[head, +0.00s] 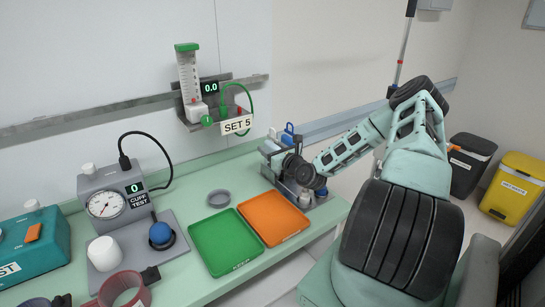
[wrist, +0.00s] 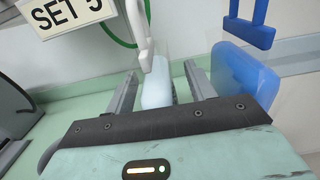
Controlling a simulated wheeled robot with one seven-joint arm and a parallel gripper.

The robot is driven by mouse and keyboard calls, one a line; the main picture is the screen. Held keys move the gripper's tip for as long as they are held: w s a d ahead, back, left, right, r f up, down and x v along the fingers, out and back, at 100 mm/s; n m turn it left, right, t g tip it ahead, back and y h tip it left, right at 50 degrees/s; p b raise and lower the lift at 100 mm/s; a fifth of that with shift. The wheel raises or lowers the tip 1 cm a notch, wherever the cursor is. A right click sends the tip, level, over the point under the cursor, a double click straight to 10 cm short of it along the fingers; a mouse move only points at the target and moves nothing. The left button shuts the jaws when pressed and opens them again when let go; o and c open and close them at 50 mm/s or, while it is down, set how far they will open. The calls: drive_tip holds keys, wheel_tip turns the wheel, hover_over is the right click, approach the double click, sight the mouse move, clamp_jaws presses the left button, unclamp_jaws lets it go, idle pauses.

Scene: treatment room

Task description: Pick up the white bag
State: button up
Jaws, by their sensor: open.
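The white bag (wrist: 157,84) shows in the wrist view as a narrow pale body with a white upper part rising above it. It lies between the two fingers of my gripper (wrist: 160,72), with a visible gap on each side. The fingers are open, and I cannot see them pressing on it. The bag's lower end is hidden behind the dark edge of my gripper. In the head view, a small white top of the bag (head: 272,133) shows just beyond my gripper (head: 272,150) at the bench's back right.
A blue bag (wrist: 240,78) with a blue handle stands close to the right of my gripper. The SET 5 sign (head: 237,125) and its green tube are to the left. Orange (head: 274,218) and green (head: 225,243) trays lie in front on the bench.

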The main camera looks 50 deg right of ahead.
clamp_jaws()
drive_tip(key=shift+r, duration=0.1)
